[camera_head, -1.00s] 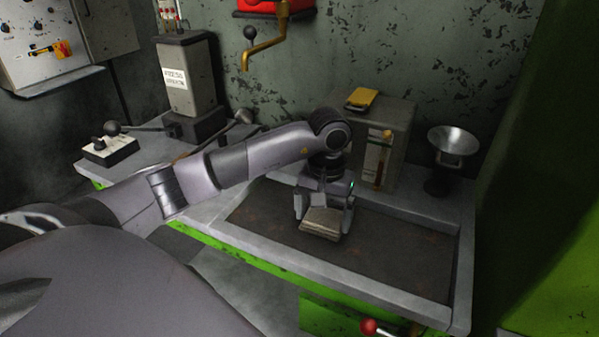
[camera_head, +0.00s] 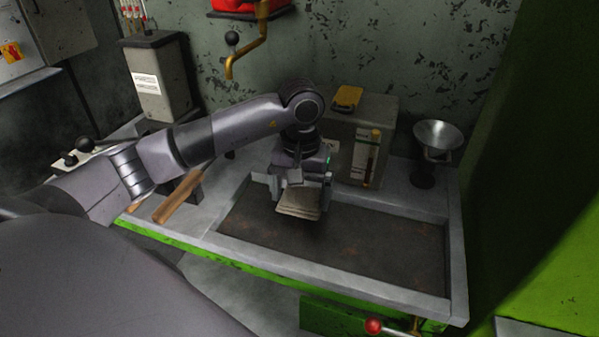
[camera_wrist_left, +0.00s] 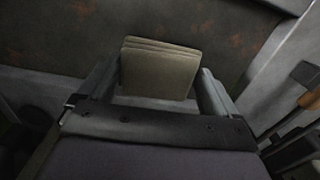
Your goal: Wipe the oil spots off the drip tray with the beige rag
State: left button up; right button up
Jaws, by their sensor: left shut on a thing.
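The beige rag (camera_head: 299,201), a folded flat pad, is held in my left gripper (camera_head: 298,190), whose fingers are shut on it. The rag also shows between the fingers in the left wrist view (camera_wrist_left: 160,70). The gripper points down over the back left part of the drip tray (camera_head: 350,245), a dark sunken pan with a light grey rim. I cannot tell whether the rag touches the tray floor. Faint reddish-brown spots (camera_head: 424,234) show on the tray's right side, and more (camera_wrist_left: 240,42) show in the left wrist view. My right gripper is not in view.
A grey box (camera_head: 362,135) with a yellow item on top stands behind the tray. A metal funnel cup (camera_head: 437,140) stands at the back right. A wooden handle (camera_head: 178,196) lies left of the tray. A red-knobbed lever (camera_head: 374,326) is at the front.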

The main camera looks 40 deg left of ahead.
pick_arm(q)
jog(key=shift+r+p, duration=0.65)
jog(key=shift+r, duration=0.65)
jog(key=shift+s, duration=0.1)
